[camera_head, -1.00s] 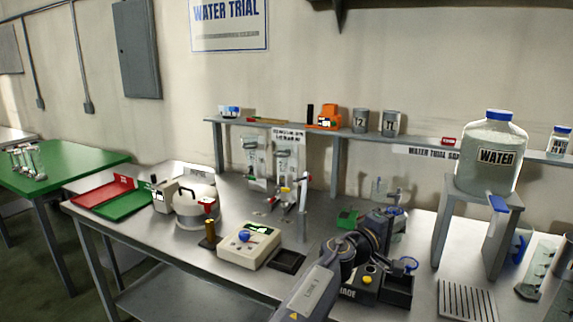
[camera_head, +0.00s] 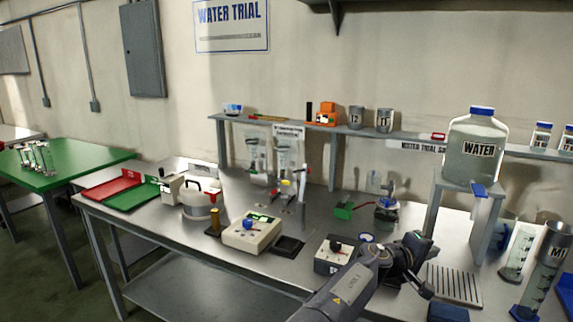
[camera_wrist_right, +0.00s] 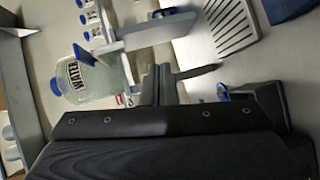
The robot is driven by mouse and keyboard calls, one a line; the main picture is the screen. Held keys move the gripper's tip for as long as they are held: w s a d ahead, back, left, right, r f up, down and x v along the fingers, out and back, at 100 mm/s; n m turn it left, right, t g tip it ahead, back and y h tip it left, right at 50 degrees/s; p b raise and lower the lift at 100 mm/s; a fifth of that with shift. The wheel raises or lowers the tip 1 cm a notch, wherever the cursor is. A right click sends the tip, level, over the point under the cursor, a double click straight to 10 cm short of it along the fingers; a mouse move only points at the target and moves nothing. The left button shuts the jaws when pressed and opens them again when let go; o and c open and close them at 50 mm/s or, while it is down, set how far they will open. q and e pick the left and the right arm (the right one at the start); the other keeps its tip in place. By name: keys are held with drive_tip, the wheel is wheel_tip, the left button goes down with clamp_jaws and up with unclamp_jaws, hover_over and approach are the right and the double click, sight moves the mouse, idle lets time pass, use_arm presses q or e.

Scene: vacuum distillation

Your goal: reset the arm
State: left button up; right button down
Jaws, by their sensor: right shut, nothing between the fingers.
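My right arm comes in from the bottom centre of the head view, and its dark wrist and right gripper (camera_head: 418,280) are over the right front part of the steel bench. The fingers are small and dark there. In the right wrist view the fingers of the right gripper (camera_wrist_right: 165,80) are together with nothing between them. The water jug (camera_wrist_right: 85,80) and its stand (camera_wrist_right: 150,32) appear beyond them. My left gripper is in neither current view.
A slotted rack (camera_head: 455,285) lies just right of the gripper. The jug stand (camera_head: 485,215) with the water jug (camera_head: 474,148) is behind it. A control box (camera_head: 335,255) is left of the wrist. Measuring cylinders (camera_head: 545,265) stand at the far right.

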drive_tip(key=s+d+f+m+g+y, duration=0.1)
drive_tip(key=s+d+f, duration=0.1)
drive_tip(key=f, duration=0.1)
drive_tip(key=s+d+f+m+g+y, duration=0.1)
drive_tip(key=s+d+f, duration=0.1)
drive_tip(key=s+d+f+g+y, duration=0.1)
drive_tip(key=s+d+f, duration=0.1)
drive_tip(key=f, duration=0.1)
drive_tip(key=shift+f+m+g, duration=0.3)
drive_tip(key=shift+f+m, duration=0.05)
drive_tip(key=shift+m, duration=0.05)
drive_tip(key=s+a+f+m+g+y, duration=0.35)
drive_tip(key=s+f+y, duration=0.45)
drive_tip(key=s+f, duration=0.3)
drive_tip(key=s+a+r+t+y, duration=0.2)
drive_tip(key=s+a+r+y, duration=0.1)
drive_tip(key=s+a+r, duration=0.3)
drive_tip(key=s+a+r+t+y, duration=0.3)
drive_tip(key=s+a+r, duration=0.4)
drive_tip(key=s+a, duration=0.3)
drive_tip(key=s+p, duration=0.1)
drive_tip(key=s, duration=0.2)
drive_tip(key=shift+r, duration=0.3)
